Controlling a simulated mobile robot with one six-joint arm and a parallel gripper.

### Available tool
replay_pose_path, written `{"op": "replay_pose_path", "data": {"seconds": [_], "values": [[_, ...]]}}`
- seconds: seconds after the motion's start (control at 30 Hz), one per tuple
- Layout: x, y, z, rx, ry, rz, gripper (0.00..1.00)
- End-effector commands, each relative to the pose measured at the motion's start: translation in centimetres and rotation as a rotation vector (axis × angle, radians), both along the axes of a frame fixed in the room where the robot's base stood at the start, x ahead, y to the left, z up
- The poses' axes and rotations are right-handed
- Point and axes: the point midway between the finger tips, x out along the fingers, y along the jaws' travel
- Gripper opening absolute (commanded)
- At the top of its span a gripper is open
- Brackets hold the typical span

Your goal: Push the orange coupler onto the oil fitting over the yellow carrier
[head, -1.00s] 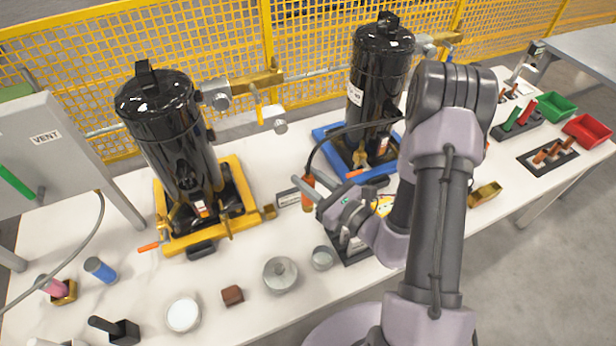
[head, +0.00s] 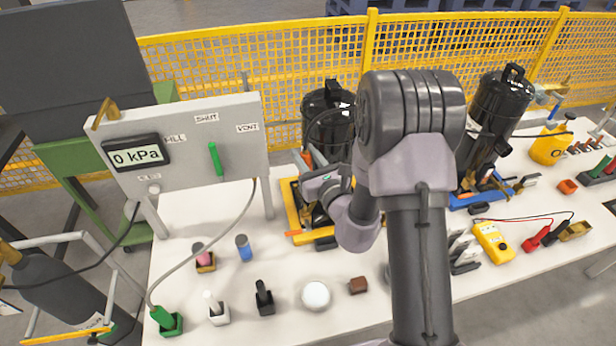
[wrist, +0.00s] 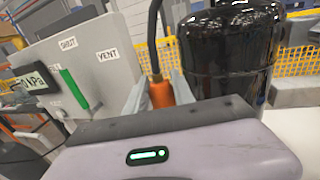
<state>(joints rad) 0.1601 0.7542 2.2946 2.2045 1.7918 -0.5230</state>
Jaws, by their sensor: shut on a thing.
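The orange coupler (wrist: 161,94) stands roughly upright between the two grey fingers of my gripper (wrist: 160,86) in the wrist view, with a black hose rising from its top. My gripper is shut on it. In the head view my gripper is in front of the left black compressor (head: 327,104), above the yellow carrier (head: 291,212). The compressor (wrist: 232,45) fills the upper right of the wrist view. My arm covers part of the compressor and carrier. I cannot make out the oil fitting in either view.
A grey panel (head: 176,132) with a green handle (head: 216,161) and a 0 kPa gauge (head: 137,155) stands left of the compressor. Pink, blue and black-handled items and a white round lid (head: 316,295) lie on the front of the table. A second compressor (head: 497,105) stands right.

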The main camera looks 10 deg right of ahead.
Motion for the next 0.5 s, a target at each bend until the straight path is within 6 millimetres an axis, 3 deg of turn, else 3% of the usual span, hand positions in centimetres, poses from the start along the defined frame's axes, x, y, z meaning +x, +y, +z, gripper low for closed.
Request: {"op": "replay_pose_path", "data": {"seconds": [0.37,0.5], "values": [[0.18,0.01,0.25,0.001,0.0,-0.009,0.0],[0.17,0.0,-0.52,0.001,0.0,-0.009,0.0]]}}
